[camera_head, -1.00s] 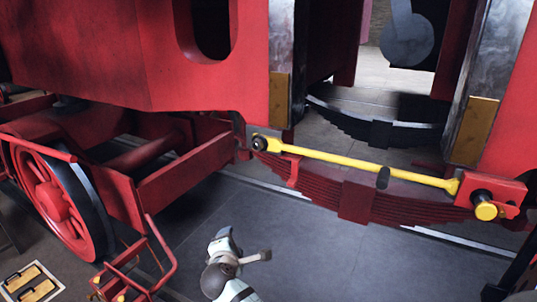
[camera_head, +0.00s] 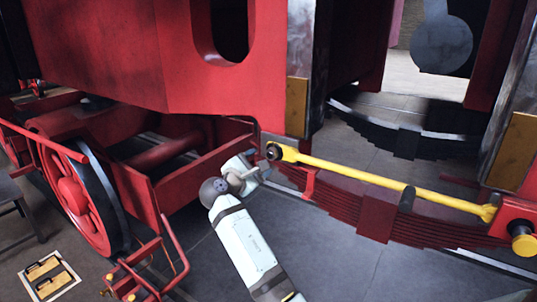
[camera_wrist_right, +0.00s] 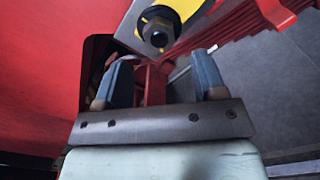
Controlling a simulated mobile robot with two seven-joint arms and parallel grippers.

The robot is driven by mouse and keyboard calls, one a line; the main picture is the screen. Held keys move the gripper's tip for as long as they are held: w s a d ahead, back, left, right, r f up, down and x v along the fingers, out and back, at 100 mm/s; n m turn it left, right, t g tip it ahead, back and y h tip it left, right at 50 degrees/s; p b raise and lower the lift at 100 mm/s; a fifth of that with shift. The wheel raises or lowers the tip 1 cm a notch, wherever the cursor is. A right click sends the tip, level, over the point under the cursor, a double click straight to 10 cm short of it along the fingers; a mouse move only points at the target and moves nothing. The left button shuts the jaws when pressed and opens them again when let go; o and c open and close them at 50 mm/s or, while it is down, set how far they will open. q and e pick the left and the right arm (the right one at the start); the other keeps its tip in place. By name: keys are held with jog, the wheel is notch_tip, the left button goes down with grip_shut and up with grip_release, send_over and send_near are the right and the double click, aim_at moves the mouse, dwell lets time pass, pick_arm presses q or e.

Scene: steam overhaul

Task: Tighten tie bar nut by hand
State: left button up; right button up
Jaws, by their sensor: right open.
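The yellow tie bar (camera_head: 370,176) runs along the red frame above a leaf spring. The dark tie bar nut (camera_head: 272,152) sits at its left end. In the right wrist view the nut (camera_wrist_right: 157,33) shows at the top, its threaded end facing the camera. My right gripper (camera_head: 260,170) is just below and left of the nut in the head view. In the right wrist view my right gripper (camera_wrist_right: 162,64) has its two fingers spread with nothing between them, and the nut lies beyond the tips, apart from them. My left gripper is not in view.
The red leaf spring (camera_head: 378,212) hangs below the bar. A red wheel (camera_head: 72,200) and red side frame (camera_head: 175,185) stand at left. A yellow round end (camera_head: 524,244) is at the far right. Open grey floor (camera_head: 340,262) lies below the spring.

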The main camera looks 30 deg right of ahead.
aim_at(269, 156)
jog(key=x, duration=0.5)
jog(key=shift+w+d+p, duration=0.15)
jog(key=shift+d+p, duration=0.15)
jog(key=shift+p, duration=0.1)
jog(key=c, duration=0.9)
jog(key=shift+c, duration=0.2)
